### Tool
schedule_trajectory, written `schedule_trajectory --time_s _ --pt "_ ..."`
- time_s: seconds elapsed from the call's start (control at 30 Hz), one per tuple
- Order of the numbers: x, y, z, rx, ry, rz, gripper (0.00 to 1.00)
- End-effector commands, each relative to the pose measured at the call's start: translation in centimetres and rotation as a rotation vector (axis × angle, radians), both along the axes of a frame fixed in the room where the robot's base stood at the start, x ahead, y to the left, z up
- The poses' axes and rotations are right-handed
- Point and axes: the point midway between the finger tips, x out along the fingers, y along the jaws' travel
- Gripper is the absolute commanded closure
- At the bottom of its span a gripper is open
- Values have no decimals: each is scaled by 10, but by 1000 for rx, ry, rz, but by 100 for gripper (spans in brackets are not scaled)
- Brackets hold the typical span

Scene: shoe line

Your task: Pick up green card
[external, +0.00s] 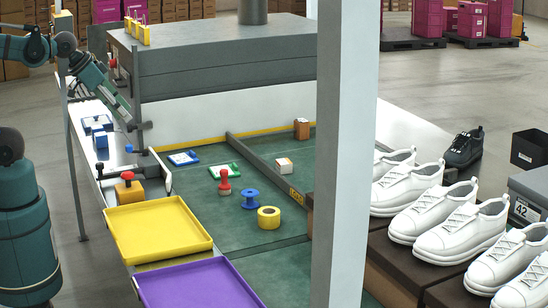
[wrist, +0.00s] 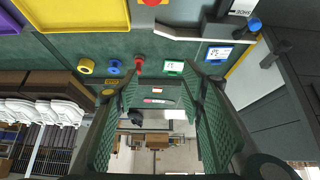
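The green card (external: 224,173) is a white card with a green frame. It lies flat on the green work surface behind the red stamp (external: 225,183). In the wrist view the green card (wrist: 174,67) shows beyond my fingertips, near the right finger. My gripper (wrist: 158,84) is open, with nothing between its two green-padded fingers. In the external view my gripper (external: 138,136) is above the left edge of the surface, well left of the green card and apart from it.
A blue-framed card (external: 183,158) lies left of the green card. A blue spool (external: 251,199) and yellow tape roll (external: 268,217) lie in front. A dark divider (external: 262,165) runs to the right. Yellow (external: 160,228) and purple (external: 200,288) trays are nearer; a grey post (external: 342,150) stands right.

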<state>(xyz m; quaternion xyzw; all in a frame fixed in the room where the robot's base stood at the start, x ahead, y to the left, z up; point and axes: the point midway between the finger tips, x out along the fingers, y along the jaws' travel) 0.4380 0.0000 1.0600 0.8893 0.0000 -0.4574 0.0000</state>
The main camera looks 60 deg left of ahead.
Motion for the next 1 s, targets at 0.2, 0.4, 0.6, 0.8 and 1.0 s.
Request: schedule_trajectory --time_s 0.2,0.4,0.6,0.8,1.0 --pt "0 0 0 0 0 0 60" --pt "0 0 0 0 0 0 73" --pt "0 0 0 0 0 0 90" --pt "0 0 0 0 0 0 90" --pt "3 0 2 -7 5 11 90"
